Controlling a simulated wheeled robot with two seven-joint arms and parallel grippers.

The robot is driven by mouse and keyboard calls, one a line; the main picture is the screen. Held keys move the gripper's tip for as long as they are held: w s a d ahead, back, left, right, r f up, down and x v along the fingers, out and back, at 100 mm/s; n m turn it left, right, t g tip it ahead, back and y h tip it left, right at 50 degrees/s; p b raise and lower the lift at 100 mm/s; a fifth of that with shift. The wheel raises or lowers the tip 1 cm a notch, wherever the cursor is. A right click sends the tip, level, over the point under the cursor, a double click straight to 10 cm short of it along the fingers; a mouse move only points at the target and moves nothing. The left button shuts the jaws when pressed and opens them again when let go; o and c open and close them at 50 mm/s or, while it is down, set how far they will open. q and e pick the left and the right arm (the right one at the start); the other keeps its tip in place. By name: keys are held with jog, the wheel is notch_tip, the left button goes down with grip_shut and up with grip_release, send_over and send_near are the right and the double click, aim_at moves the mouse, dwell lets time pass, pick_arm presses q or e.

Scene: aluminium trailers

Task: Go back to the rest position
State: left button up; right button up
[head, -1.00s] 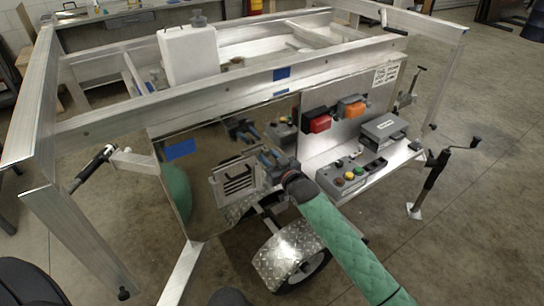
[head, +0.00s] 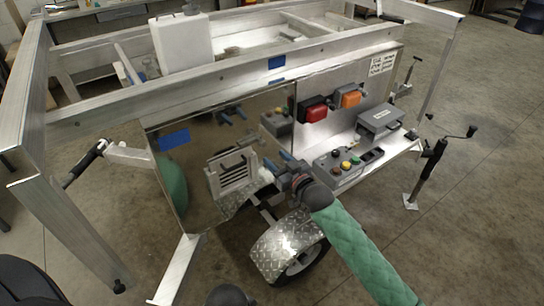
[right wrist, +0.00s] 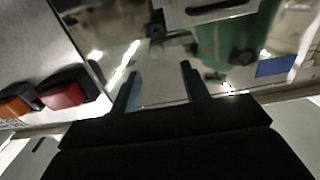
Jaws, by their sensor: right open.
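My right gripper (head: 280,163) is in front of the shiny panel (head: 195,205) on the trailer's side, left of the control box. Its arm has a green sleeve and comes up from the lower right. In the right wrist view, its two dark blue fingers (right wrist: 160,85) stand apart with nothing between them. The panel mirrors the gripper and green sleeve. My left gripper is in neither current view.
A slatted grey piece (head: 232,172) shows by the panel, left of the gripper. Right are the control box (head: 335,168), red box (head: 313,110), orange box (head: 348,97) and grey case (head: 380,122). A wheel fender (head: 283,245) is below. Floor at right is open.

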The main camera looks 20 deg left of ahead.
jog(key=shift+s+d, duration=0.15)
jog(key=shift+d, duration=0.05)
dwell(0.4)
notch_tip(320, 180, down, 4)
jog(key=d+g+h, duration=0.1)
jog(key=g+h, duration=0.1)
jog(key=h, duration=0.1)
jog(key=s+d+r+h, duration=0.1)
jog(key=d+r+h, duration=0.4)
jog(key=d, duration=0.4)
jog(key=s+d+f+m+g+h, duration=0.1)
jog(key=s+d+f+m+h, duration=0.2)
jog(key=s+d, duration=0.75)
jog(key=s+d+f+m+g+h, duration=0.1)
jog(key=s+d+f+m, duration=0.1)
jog(key=s+d+f, duration=0.35)
jog(key=s+d+f+m+g, duration=0.2)
jog(key=s+d, duration=0.4)
jog(key=s, duration=0.2)
jog(key=s+f+g, duration=0.1)
jog(key=s+f, duration=0.3)
jog(key=s, duration=0.3)
jog(key=s+d+f+m+g, duration=0.1)
jog(key=s+f+g, duration=0.1)
jog(key=s+f, duration=0.3)
jog(key=s, duration=0.3)
jog(key=shift+s+d+f+h, duration=0.2)
jog(key=shift+d+f+h, duration=0.1)
